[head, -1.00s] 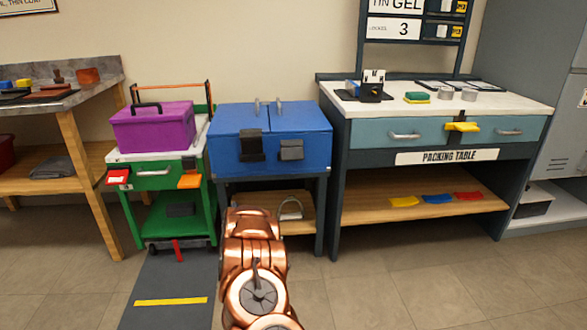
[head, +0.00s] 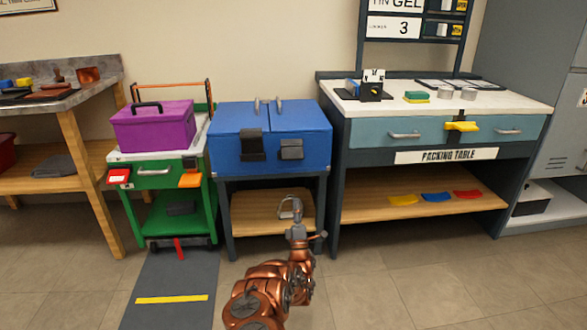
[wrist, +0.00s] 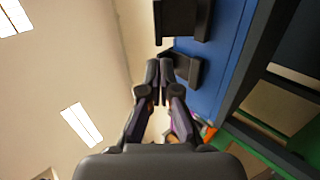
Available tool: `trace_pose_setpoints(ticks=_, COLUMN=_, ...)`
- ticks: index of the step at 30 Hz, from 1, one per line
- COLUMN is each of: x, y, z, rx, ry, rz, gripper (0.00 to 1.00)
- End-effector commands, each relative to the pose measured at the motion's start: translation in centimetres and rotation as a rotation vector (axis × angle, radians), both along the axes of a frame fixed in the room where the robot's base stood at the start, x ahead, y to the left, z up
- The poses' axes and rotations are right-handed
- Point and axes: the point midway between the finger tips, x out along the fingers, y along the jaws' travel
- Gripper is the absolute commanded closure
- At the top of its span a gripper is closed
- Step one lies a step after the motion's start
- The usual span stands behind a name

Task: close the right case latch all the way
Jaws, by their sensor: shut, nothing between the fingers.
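The blue case (head: 228,157) stands on a small dark-framed stand, and its blue front also shows in the wrist view (wrist: 228,55). The right latch (head: 291,149) is a dark grey block on the case front; it is at the top of the wrist view (wrist: 180,18). The left latch (head: 252,146) is taller and darker, and shows lower in the wrist view (wrist: 185,70). I cannot tell exactly how far each latch stands off the front. My gripper (head: 298,213) is shut and empty, below and in front of the right latch, apart from it. Its fingertips also show in the wrist view (wrist: 160,68).
A green cart (head: 155,180) with a purple case (head: 150,128) stands to the left. The packing table (head: 440,130) stands close on the right. The floor in front is clear.

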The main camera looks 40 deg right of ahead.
Motion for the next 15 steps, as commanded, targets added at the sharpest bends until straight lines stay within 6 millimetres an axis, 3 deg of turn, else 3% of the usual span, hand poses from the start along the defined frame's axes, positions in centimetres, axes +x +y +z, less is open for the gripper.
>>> trace_pose_setpoints(ticks=15, x=0.07, y=-0.16, z=0.24, rx=-0.005, ry=-0.002, rz=-0.002, gripper=1.00)
